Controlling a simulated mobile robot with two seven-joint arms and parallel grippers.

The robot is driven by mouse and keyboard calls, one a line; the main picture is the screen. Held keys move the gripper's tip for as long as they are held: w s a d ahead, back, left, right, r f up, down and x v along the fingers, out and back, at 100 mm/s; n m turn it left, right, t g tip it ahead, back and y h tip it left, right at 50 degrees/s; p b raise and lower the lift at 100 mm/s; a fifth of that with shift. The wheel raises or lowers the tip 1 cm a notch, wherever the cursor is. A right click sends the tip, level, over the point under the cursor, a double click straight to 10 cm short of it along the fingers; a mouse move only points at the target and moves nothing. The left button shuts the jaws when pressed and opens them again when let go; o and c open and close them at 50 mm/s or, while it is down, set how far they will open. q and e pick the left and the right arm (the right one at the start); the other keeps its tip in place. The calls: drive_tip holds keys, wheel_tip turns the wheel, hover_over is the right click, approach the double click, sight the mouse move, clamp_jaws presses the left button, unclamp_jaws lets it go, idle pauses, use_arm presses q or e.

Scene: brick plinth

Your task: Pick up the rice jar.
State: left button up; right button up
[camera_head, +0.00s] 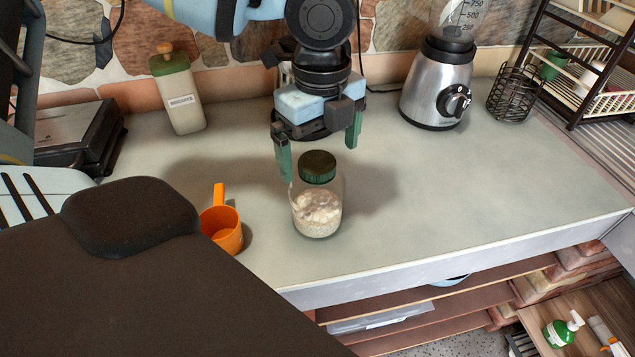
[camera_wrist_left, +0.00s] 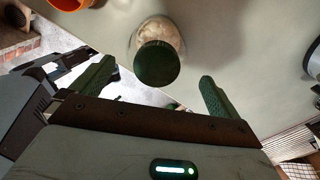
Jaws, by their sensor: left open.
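The rice jar (camera_head: 317,208) is clear glass with a dark green lid and pale rice inside. It stands upright on the counter near the front edge. My left gripper (camera_head: 319,158) is open and empty, with green fingers, just behind and above the jar in the head view. In the left wrist view the jar (camera_wrist_left: 157,50) shows lid first, just beyond and between the fingertips of the left gripper (camera_wrist_left: 157,78). I see no contact between fingers and jar. My right gripper is not in view.
An orange cup (camera_head: 222,228) stands left of the jar. The counter (camera_head: 440,185) right of the jar is clear.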

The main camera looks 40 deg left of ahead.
use_arm(q)
drive_tip(key=shift+s+a+f, duration=0.1)
drive_tip(key=shift+a+f, duration=0.1)
drive_tip(key=shift+f, duration=1.25)
drive_tip(key=shift+s+a+f, duration=0.1)
drive_tip(key=shift+a+f, duration=0.05)
drive_tip(key=shift+f, duration=1.3)
drive_tip(key=shift+c, duration=0.3)
drive_tip(key=shift+r, duration=0.1)
drive_tip(key=c, duration=1.9)
wheel_tip(320, 180, up, 10)
drive_tip(key=shift+p, duration=0.3)
drive_tip(key=shift+d, duration=0.1)
